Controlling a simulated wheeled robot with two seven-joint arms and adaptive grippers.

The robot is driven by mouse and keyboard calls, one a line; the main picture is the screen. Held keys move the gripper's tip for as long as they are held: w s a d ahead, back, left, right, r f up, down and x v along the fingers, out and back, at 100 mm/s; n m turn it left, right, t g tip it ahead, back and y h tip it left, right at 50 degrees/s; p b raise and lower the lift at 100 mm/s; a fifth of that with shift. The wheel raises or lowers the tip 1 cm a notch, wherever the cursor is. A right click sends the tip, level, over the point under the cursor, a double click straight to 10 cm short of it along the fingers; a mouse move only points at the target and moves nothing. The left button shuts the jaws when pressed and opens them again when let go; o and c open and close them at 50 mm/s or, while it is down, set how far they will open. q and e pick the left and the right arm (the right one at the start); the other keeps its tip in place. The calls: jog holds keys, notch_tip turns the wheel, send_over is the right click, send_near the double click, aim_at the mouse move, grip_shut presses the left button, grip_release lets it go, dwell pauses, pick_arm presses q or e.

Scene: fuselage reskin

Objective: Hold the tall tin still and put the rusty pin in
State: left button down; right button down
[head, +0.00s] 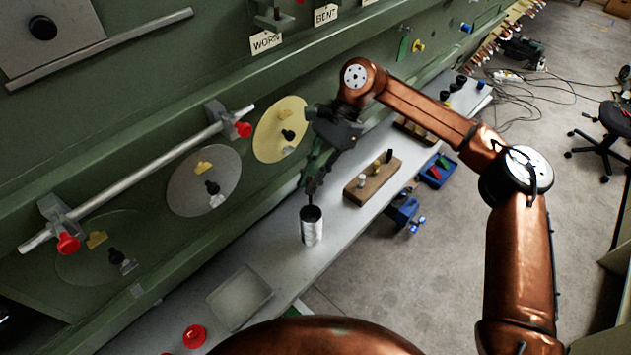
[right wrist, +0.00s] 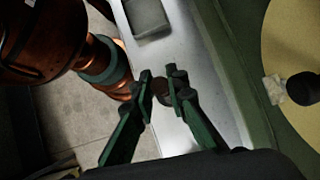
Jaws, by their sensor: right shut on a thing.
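The tall tin (head: 312,232) is a silver cylinder with a dark open top, standing upright on the grey bench ledge. My right gripper (head: 312,186) is directly above it, pointing down, shut on the rusty pin (head: 310,199). The pin shows as a thin dark piece below the fingertips, at the tin's mouth. I cannot tell whether its lower end is inside the rim. In the right wrist view, my right gripper's green fingers (right wrist: 160,82) have a dark brown round shape between them, partly hidden. My left gripper is not in view, and no gripper touches the tin's side.
A grey tray (head: 240,297) and a red round piece (head: 195,336) lie nearer on the ledge. A wooden block (head: 372,181) with several small pegs stands right of the tin. The green panel (head: 130,150) with round discs and a metal bar rises behind.

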jog(key=shift+f, duration=1.9)
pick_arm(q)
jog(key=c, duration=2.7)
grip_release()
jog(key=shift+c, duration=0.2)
